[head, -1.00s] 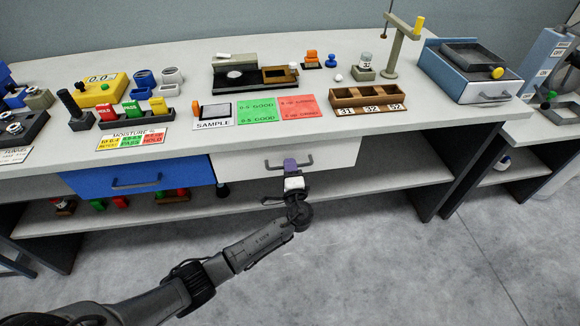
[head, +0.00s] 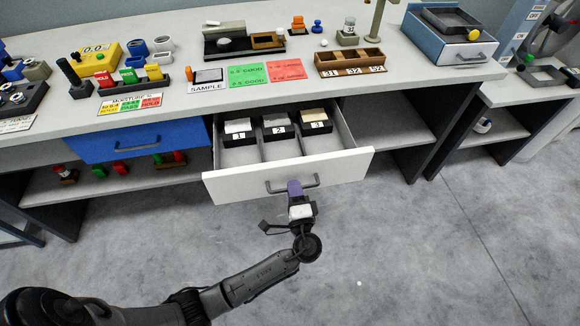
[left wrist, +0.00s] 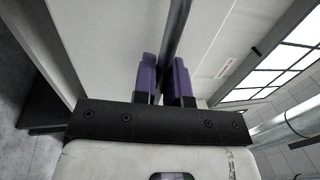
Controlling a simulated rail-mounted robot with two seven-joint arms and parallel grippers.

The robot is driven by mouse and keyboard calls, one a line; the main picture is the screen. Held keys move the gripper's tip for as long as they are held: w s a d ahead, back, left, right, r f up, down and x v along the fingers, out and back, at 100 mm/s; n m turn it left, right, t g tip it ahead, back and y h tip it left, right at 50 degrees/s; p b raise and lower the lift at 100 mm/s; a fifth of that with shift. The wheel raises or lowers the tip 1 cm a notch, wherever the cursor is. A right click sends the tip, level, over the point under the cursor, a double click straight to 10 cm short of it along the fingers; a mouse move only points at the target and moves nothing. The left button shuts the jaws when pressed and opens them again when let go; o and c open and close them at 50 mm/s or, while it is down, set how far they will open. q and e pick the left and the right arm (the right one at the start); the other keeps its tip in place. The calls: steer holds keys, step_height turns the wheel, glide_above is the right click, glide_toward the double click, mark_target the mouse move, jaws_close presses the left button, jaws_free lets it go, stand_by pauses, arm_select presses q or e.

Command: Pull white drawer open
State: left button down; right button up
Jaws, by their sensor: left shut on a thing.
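The white drawer (head: 232,188) stands pulled out from under the worktop in the head view. Inside it are compartments with dark boxes labelled 1 (head: 238,137), 2 (head: 279,132) and 3 (head: 317,127). Its grey bar handle (head: 313,181) is on the front panel. My left gripper (head: 295,188) is at the handle, its purple fingers shut on it. In the left wrist view the fingers (left wrist: 163,82) sit on both sides of the dark handle bar (left wrist: 176,35). My right gripper is in neither view.
A closed blue drawer (head: 106,147) is to the left of the white one. The worktop (head: 180,95) above carries labelled cards, a compartment tray (head: 352,66) and a blue-grey box (head: 447,47). A lower shelf (head: 60,188) holds small items. The floor in front is clear.

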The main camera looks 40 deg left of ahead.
arm_select(q)
steer(key=v, duration=0.4)
steer(key=shift+d+r, duration=0.1)
steer(key=shift+r, duration=0.25)
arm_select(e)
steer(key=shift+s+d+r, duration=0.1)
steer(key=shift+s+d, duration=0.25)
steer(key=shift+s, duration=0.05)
arm_select(q)
steer(key=shift+s, duration=0.1)
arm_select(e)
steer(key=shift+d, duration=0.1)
arm_select(q)
steer(key=c, duration=1.2)
jaws_free()
steer(key=p+v, duration=0.2)
steer(key=v, duration=1.2)
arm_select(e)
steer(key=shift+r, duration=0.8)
